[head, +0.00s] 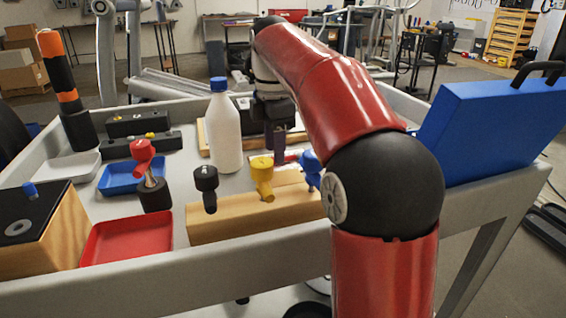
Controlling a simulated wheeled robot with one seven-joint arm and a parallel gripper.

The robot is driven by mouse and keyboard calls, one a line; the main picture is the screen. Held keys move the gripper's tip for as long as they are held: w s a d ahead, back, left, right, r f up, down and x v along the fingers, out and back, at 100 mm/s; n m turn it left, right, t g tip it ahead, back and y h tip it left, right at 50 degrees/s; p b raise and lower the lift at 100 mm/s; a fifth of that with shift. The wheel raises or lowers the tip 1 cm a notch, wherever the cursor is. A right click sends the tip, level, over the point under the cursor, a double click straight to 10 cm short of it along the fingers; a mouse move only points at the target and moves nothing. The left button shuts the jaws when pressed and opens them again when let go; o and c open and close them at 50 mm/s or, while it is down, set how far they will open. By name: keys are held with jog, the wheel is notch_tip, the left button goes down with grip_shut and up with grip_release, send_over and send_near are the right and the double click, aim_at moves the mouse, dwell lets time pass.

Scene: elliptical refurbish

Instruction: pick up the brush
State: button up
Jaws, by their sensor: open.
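My red and black arm reaches over the grey-rimmed workbench (150,272). My gripper (280,144) points down behind the white bottle and the wooden block, partly hidden by my own arm. It is open, with nothing visibly held. I cannot clearly make out a brush. A small pale and reddish thing (288,157) lies on the bench just below the gripper, mostly hidden; I cannot tell whether it is the brush or whether the fingers are around it.
A white bottle with a blue cap (225,130) stands left of my gripper. A wooden block (230,217) with black, yellow and blue knobs lies in front. Red (128,236) and blue (125,176) trays are at left. A blue case (490,130) stands at right.

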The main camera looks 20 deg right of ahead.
jog(key=shift+f, duration=0.95)
grip_shut()
jog(key=shift+r, duration=0.15)
